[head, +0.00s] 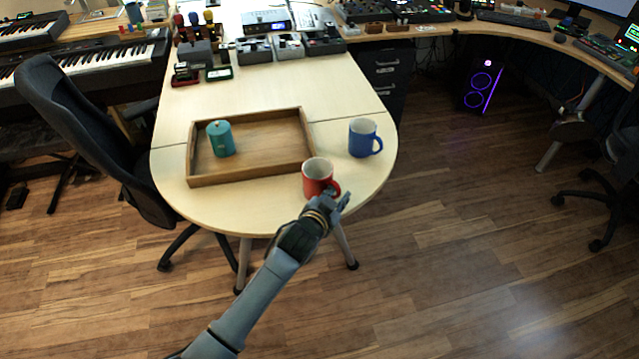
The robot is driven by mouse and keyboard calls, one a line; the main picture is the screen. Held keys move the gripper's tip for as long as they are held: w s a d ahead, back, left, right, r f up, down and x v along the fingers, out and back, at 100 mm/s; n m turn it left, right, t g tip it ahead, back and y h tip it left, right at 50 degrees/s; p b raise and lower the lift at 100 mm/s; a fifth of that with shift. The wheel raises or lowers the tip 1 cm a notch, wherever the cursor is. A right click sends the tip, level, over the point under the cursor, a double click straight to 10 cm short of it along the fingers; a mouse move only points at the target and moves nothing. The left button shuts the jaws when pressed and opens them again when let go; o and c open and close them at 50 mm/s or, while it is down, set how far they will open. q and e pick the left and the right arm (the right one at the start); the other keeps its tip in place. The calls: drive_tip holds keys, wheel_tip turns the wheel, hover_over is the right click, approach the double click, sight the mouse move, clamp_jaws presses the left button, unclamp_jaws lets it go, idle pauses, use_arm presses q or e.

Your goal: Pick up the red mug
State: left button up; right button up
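The red mug (317,177) stands upright near the rounded front edge of the pale table (250,218), by the tray's front right corner. Its handle is on its right side, partly hidden by my gripper. My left gripper (336,199) reaches in from below with its fingertips at the mug's lower right side, by the handle. The fingers overlap the handle in this view. I cannot tell whether they touch it or are closed on it. My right gripper is not in view.
A wooden tray (203,179) holding a teal lidded container (220,139) lies left of the mug. A blue mug (363,138) stands behind right. Small devices (290,46) fill the table's back. A black office chair (85,140) stands at left.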

use_arm(q)
drive_tip(key=shift+w+f, duration=0.1)
drive_tip(key=shift+w, duration=0.15)
drive_tip(key=shift+c, duration=0.4)
clamp_jaws()
